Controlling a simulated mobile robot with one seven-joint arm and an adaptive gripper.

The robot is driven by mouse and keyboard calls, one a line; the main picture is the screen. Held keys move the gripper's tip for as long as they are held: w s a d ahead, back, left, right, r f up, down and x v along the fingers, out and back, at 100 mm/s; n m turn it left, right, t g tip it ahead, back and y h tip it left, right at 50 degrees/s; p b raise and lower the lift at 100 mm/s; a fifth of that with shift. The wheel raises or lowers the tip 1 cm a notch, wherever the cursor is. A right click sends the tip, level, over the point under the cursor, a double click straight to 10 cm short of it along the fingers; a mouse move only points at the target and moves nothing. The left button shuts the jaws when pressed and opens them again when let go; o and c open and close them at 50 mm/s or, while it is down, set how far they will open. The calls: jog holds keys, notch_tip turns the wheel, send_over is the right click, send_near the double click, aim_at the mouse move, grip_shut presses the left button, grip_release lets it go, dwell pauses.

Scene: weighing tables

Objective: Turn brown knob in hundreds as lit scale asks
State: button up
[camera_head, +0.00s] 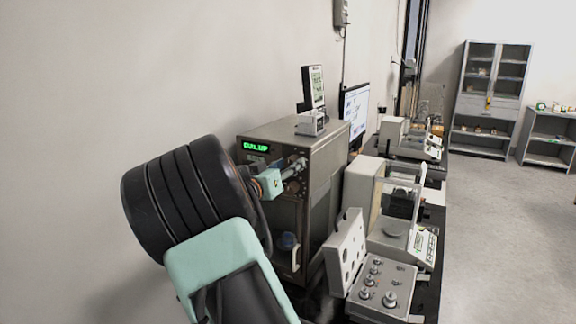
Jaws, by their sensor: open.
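A grey metal cabinet (318,190) stands on the bench in the middle of the view. A green lit display (256,146) is at the top left of its brown front panel; its small characters are hard to read. My gripper (298,165) is in front of the upper panel, close to its right edge, with its fingers open. I cannot tell whether the fingers touch anything. A dark blue round part (287,242) and a pale handle (296,258) show lower on the front.
A weight box (382,290) with an upright lid (345,250) stands right of the cabinet. A balance with a glass case (398,215) stands behind it, and another balance (408,138) farther back. A small display unit (313,88) stands on the cabinet. Floor at right is clear.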

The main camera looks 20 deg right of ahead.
grip_shut()
jog(key=shift+f+m+b, duration=0.1)
jog(key=shift+m+b, duration=0.25)
jog(key=shift+m, duration=0.05)
jog(key=m+b, duration=0.2)
jog(key=shift+f+m, duration=0.1)
jog(key=shift+m, duration=0.3)
jog(key=m+b, duration=0.3)
jog(key=m, duration=0.1)
dwell(0.5)
grip_release()
jog(key=shift+a, duration=0.1)
